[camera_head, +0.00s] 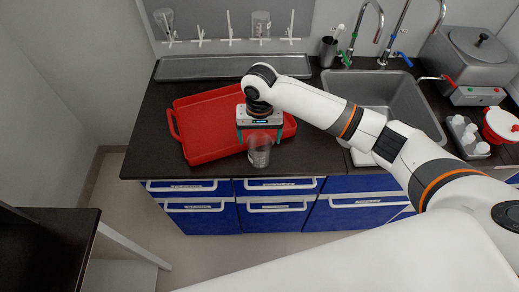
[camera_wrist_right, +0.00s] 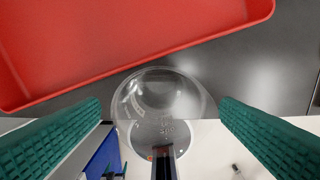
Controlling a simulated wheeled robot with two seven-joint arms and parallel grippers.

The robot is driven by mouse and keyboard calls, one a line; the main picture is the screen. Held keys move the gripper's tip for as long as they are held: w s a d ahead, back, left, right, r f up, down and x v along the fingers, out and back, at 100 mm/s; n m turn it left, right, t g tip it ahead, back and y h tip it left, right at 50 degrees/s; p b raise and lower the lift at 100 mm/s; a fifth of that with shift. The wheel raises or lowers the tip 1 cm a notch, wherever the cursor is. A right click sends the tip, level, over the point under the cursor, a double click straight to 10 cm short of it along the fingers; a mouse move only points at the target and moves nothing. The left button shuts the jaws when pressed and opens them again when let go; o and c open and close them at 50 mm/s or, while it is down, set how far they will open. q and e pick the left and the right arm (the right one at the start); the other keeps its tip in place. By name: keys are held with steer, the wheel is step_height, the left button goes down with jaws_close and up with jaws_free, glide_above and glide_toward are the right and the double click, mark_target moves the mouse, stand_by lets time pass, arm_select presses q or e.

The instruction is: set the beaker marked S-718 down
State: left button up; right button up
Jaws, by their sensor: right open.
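A clear glass beaker (camera_head: 259,153) is at the front edge of the dark counter, just below the red tray's front side. In the right wrist view the beaker (camera_wrist_right: 163,100) shows its round rim between the two green fingers, with narrow gaps to both. Its marking cannot be read. The counter edge and pale floor show through it, and I cannot tell whether its base rests on the counter. My right gripper (camera_head: 259,138) is open above and around the beaker; it also shows in the right wrist view (camera_wrist_right: 160,112). My left gripper is not in view.
The red tray (camera_head: 205,128) lies empty on the counter (camera_head: 145,150) behind the beaker. A sink (camera_head: 385,100) is to the right. A peg rack (camera_head: 232,40) with glassware is at the back. Blue drawers (camera_head: 275,215) are below the edge. The counter's left front corner is clear.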

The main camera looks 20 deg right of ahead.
mark_target(260, 145)
steer(key=f, duration=0.2)
steer(key=f+p, duration=0.1)
steer(key=shift+s+f, duration=0.2)
steer(key=shift+f, duration=0.55)
steer(key=shift+c, duration=0.4)
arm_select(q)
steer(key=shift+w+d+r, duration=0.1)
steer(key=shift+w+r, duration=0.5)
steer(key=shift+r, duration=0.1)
arm_select(e)
steer(key=c, duration=1.1)
